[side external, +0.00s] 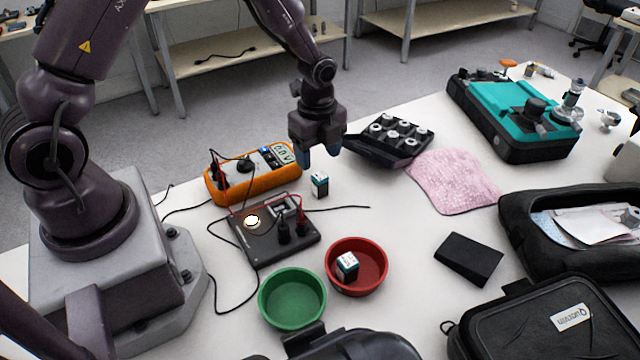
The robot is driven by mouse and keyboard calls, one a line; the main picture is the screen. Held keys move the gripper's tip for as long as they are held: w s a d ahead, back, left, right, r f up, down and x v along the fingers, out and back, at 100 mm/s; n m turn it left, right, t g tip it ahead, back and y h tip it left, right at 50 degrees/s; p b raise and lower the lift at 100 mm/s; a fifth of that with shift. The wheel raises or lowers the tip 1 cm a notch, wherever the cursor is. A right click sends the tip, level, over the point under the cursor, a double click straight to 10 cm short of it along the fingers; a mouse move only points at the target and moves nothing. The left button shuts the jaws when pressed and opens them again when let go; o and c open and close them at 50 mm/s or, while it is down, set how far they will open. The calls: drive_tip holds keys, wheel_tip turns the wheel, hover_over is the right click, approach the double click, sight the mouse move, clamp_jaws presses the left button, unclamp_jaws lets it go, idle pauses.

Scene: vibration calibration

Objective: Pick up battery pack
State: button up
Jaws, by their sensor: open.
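A small battery pack (319,185), dark with a white and blue label, stands upright on the white table beside the orange multimeter. A second similar small pack (347,265) sits inside the red bowl (372,287). My gripper (319,157) points down, open and empty, above the pack on the table and slightly behind it in the picture. Its blue fingertips appear apart from the pack. The exact height of the gripper above the table is hard to tell.
The orange multimeter (228,187) and a black test board (262,245) with cables lie left of the pack. A green bowl (292,320) stands at the front. A black tray (375,150), pink cloth (452,181) and black block (469,259) lie to the right.

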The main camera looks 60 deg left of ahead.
sight(320, 176)
drive_tip(key=f, duration=0.7)
drive_tip(key=shift+w+d+f, duration=0.1)
drive_tip(key=shift+d+f, duration=0.1)
drive_tip(key=shift+c, duration=0.4)
drive_tip(key=c, duration=0.9)
